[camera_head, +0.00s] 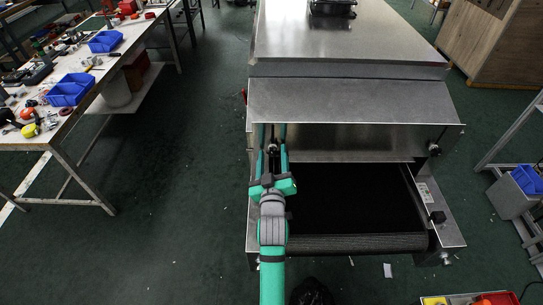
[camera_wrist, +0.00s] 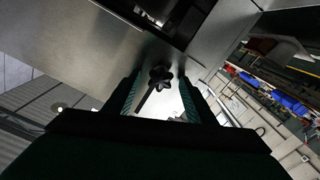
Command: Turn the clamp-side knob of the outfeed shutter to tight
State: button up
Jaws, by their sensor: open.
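A black star-shaped knob (camera_wrist: 161,75) shows in the wrist view against the bare metal of the dryer. A dark bar or stem runs from it toward the lower left. My gripper (camera_wrist: 160,95) is open, with one finger on each side of the knob; I cannot tell whether either touches it. In the head view my gripper (camera_head: 273,132) is at the left end of the metal outfeed shutter (camera_head: 350,138), and the knob there is mostly hidden by it. Another dark knob (camera_head: 433,149) is at the shutter's right end, apart from my gripper.
The dark conveyor belt (camera_head: 355,200) lies below the shutter, with a black knob (camera_head: 438,217) on its right side rail. The dryer's metal hood (camera_head: 340,45) is behind. A cluttered workbench (camera_head: 90,75) stands at the left, with clear green floor (camera_head: 170,200) between.

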jog(key=c, duration=1)
